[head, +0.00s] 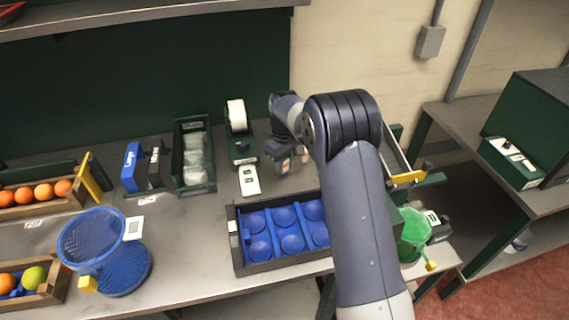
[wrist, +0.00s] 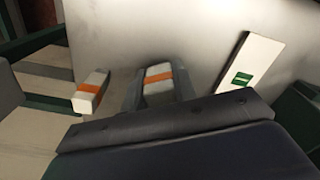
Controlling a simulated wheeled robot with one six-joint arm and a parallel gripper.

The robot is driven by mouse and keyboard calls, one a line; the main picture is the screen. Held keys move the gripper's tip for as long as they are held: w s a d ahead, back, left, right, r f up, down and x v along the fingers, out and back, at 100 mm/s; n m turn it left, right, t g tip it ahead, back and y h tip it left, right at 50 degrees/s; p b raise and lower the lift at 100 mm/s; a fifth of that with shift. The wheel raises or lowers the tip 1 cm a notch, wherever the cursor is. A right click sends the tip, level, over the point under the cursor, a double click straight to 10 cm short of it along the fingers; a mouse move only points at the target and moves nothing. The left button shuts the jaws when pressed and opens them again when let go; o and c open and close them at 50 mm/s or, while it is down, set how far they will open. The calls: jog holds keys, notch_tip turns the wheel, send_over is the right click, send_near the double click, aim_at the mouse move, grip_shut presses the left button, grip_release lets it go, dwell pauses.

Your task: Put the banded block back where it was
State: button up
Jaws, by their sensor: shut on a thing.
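My gripper (head: 290,162) is at the back of the bench, low beside the white card and left of my raised arm. In the wrist view, a pale block with an orange band (wrist: 160,82) shows between grey jaw sides, and my gripper is shut on it. A second pale, orange-banded piece (wrist: 90,92) shows just left; I cannot tell whether it is a separate block or part of my gripper. In the head view only small orange marks show at the jaws. Whether the held block touches the bench is unclear.
A white card with green marks (head: 249,180) lies before a green label printer (head: 241,150). A tray with blue cups (head: 240,262) stands in front, partly behind my arm. Left are a green bin (head: 178,185), blue mesh basket (head: 122,272) and orange crates (head: 40,210). A yellow-handled rack (head: 407,178) stands right.

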jog(key=shift+f+b, duration=0.3)
jog(key=shift+f, duration=0.25)
jog(key=o, duration=1.5)
jog(key=shift+c, duration=0.2)
jog(key=shift+r, duration=0.1)
jog(key=shift+r+p, duration=2.75)
jog(key=shift+r, duration=1.2)
